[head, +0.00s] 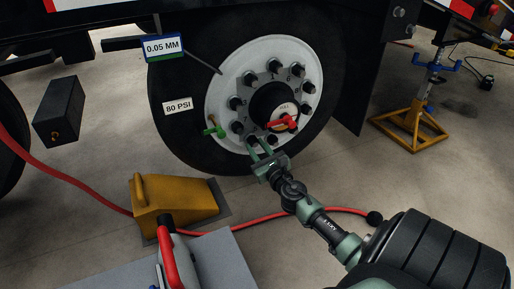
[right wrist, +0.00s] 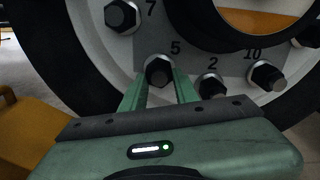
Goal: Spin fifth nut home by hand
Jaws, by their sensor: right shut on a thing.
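The truck wheel (head: 222,120) has a white rim and a ring of dark lug nuts around a black hub with a red handle (head: 283,122). In the right wrist view, a dark nut (right wrist: 158,71) sits on its stud under the number 5. My right gripper (head: 262,147) reaches the lower part of the wheel; in the right wrist view its green fingers (right wrist: 158,84) are shut on this nut, one on each side. The nut's seat against the rim is partly hidden. My left gripper is not in view.
Neighbouring nuts marked 7 (right wrist: 122,17), 2 (right wrist: 211,85) and 10 (right wrist: 267,76) stand close by. A yellow wheel chock (head: 170,200), a red hose (head: 80,190) and a yellow jack stand (head: 410,125) are on the floor. A green clip (head: 215,131) is on the rim's left.

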